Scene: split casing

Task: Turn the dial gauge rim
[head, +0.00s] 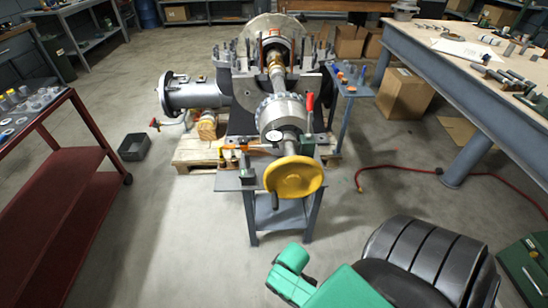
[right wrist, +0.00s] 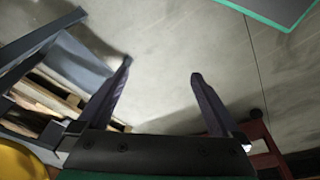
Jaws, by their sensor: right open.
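The dial gauge (head: 273,136) is a small pale round face on the stand in front of the split casing (head: 275,85), just above the yellow handwheel (head: 290,177). Its rim is too small to make out its setting. My right gripper (right wrist: 162,68) is open and empty in the right wrist view, with bare floor between its fingers. The gauge does not show in that view; part of a yellow round thing, apparently the handwheel, shows at its lower left edge. My left gripper is not in view.
A grey workbench (head: 440,65) with tools stands at the right. A red cart (head: 65,180) stands at the left, with a dark bin (head: 134,147) near it on the floor. A red hose (head: 440,170) crosses the floor at right. The front-left floor is clear.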

